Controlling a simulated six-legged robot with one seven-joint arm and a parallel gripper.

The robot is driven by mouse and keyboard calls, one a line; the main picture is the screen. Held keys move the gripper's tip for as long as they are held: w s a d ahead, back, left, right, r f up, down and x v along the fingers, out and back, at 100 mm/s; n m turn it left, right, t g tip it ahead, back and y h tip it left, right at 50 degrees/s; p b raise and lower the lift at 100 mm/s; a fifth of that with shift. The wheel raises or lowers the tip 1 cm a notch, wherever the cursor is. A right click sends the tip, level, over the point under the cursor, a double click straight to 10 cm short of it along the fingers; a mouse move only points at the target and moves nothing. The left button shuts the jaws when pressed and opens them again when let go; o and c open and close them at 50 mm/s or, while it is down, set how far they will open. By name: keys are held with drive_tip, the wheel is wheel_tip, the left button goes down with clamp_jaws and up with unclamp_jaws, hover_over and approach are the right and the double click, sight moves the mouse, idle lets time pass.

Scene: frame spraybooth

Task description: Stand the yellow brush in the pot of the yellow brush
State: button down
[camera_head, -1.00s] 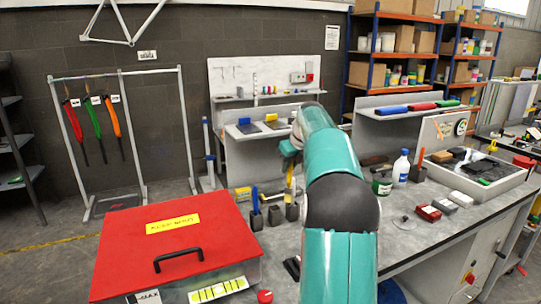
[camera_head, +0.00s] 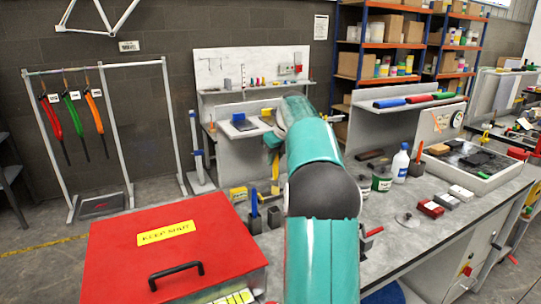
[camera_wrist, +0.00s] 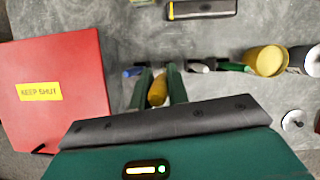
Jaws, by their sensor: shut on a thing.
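My gripper (camera_wrist: 161,86) is shut on the yellow brush (camera_wrist: 158,90), whose yellow part shows between the two fingers in the wrist view. In the head view the yellow brush (camera_head: 275,178) hangs about upright below my wrist, in line with a small dark grey pot (camera_head: 274,217). Its lower end appears above that pot's rim, with a gap in the picture. A blue brush (camera_head: 254,202) stands in the dark pot (camera_head: 255,224) just to the left; it also shows left of my fingers in the wrist view (camera_wrist: 132,72). My arm hides the bench right of the pots.
A red lidded box (camera_head: 170,245) marked "KEEP SHUT" stands at the front left. A small yellow box (camera_head: 238,194) lies behind the pots. Jars (camera_head: 381,180), a white bottle (camera_head: 400,164) and a tray (camera_head: 475,165) stand to the right. A red-handled item (camera_head: 371,233) sits beside my arm.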

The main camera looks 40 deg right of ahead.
sight(273, 189)
drive_tip(key=shift+w, duration=0.25)
drive_tip(key=shift+s+r, duration=0.1)
drive_tip(key=shift+f, duration=0.3)
wheel_tip(273, 189, down, 2)
drive_tip(key=shift+f, duration=0.15)
drive_tip(key=shift+w+f, duration=0.2)
drive_tip(key=shift+f, duration=4.7)
